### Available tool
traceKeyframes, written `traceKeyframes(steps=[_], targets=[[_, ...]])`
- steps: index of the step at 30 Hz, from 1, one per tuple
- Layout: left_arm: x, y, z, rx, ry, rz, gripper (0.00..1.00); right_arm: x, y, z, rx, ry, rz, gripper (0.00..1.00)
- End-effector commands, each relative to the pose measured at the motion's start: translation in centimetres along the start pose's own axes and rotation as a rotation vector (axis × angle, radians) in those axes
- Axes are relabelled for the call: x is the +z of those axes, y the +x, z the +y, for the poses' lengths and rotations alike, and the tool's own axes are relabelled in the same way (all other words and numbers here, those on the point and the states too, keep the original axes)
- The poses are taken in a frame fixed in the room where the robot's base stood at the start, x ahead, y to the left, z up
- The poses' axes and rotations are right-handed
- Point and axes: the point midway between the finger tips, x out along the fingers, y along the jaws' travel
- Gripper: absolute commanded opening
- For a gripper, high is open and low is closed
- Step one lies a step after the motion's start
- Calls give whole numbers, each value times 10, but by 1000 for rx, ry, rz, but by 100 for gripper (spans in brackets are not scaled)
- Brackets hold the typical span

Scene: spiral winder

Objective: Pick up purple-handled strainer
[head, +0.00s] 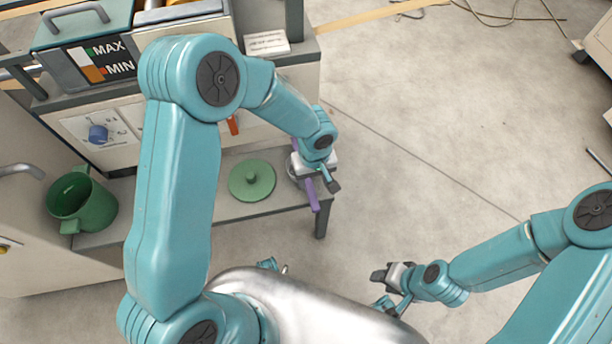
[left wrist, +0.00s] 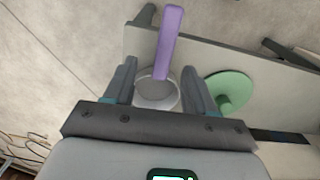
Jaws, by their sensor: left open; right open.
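The strainer's purple handle (head: 312,194) sticks out past the front edge of the low shelf at its right end, in the head view. Its pale round bowl is mostly hidden under my left gripper (head: 327,184). In the left wrist view the purple handle (left wrist: 168,40) points up and away, and the bowl (left wrist: 157,92) lies between the two fingers. My left gripper (left wrist: 160,85) is open over the strainer, with a finger to each side; I cannot tell whether they touch it. My right gripper (head: 386,277) is open and empty over the floor at the lower right.
A green lid (head: 252,181) lies on the shelf (head: 215,208) left of the strainer; it also shows in the left wrist view (left wrist: 230,92). A green pot (head: 82,203) stands at the left. The machine rises behind the shelf.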

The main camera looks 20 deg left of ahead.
Motion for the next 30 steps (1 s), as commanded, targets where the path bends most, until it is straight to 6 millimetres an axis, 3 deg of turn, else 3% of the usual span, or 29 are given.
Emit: traceKeyframes(steps=[1,8,15,25,30], targets=[[0,11,-2,-2,-2,-2,55,0,4,2,0,0,0,43],[0,29,-4,-1,-2,-2,55,0,8,3,0,0,0,43],[-1,67,-6,-1,-2,-3,55,0,19,7,0,0,0,43],[-2,73,-3,2,-2,-1,55,0,20,7,0,0,0,43],[-2,73,-3,1,-2,-1,0,0,20,7,0,0,0,43]])
